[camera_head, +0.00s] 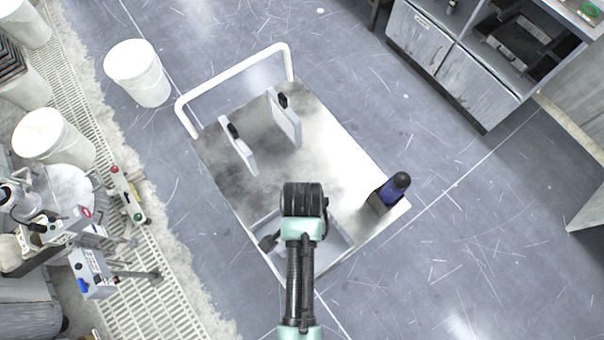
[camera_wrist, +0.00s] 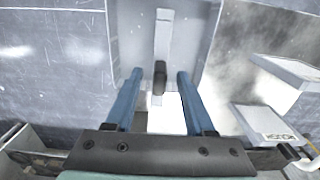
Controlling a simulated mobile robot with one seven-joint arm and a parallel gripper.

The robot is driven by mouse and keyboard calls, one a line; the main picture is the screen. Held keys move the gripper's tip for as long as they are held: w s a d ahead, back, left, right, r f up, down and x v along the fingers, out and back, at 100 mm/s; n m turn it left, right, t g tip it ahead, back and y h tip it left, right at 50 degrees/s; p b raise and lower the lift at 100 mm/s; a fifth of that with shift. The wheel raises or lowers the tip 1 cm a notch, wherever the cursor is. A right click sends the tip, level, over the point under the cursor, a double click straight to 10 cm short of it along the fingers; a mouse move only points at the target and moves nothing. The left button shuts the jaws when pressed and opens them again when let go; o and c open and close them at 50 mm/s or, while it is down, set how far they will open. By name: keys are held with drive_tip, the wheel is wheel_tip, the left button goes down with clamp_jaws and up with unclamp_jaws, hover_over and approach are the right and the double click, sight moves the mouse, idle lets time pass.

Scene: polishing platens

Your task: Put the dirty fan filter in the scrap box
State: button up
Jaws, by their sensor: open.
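Two pale flat panels with black grips stand upright on the cart in the head view, a left one (camera_head: 238,151) and a right one (camera_head: 286,122); they look like filters. Which is dirty I cannot tell. In the wrist view the panels (camera_wrist: 284,72) (camera_wrist: 262,122) are at the right, outside my fingers. My gripper (camera_wrist: 159,73) is open, its blue fingers apart. That box (camera_head: 337,238) is on the cart's near end, partly hidden by my arm.
The cart (camera_head: 335,140) has a white handle (camera_head: 232,75) at its far end. White buckets (camera_head: 138,72) (camera_head: 53,138) and machinery are at left. A grey cabinet (camera_head: 455,65) is upper right. Floor right of the cart is clear.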

wheel_tip(320, 180, up, 10)
drive_tip(key=b, duration=0.1)
drive_tip(key=w+r+n+t, duration=0.4)
drive_tip(key=w+r+t, duration=0.5)
drive_tip(key=w+r, duration=0.85)
drive_tip(key=w+r+n+t, duration=0.1)
drive_tip(key=w+r+t, duration=0.15)
drive_tip(key=r, duration=0.45)
drive_tip(key=w+r+n+t, duration=0.1)
drive_tip(key=r+t, duration=0.2)
drive_tip(key=r, duration=0.5)
drive_tip(key=s+r+n+t, duration=0.1)
drive_tip(key=s+r+t, duration=0.3)
drive_tip(key=r, duration=0.6)
drive_tip(key=s+r+n+t, duration=0.2)
drive_tip(key=s+r+t, duration=0.1)
drive_tip(key=r, duration=0.8)
drive_tip(key=s+r+n+t, duration=0.1)
drive_tip(key=s+r+t, duration=0.3)
drive_tip(key=r, duration=0.7)
drive_tip(key=shift+s+r+n+t, duration=0.2)
drive_tip(key=shift+s+n+t, duration=0.15)
drive_tip(key=shift+t, duration=0.6)
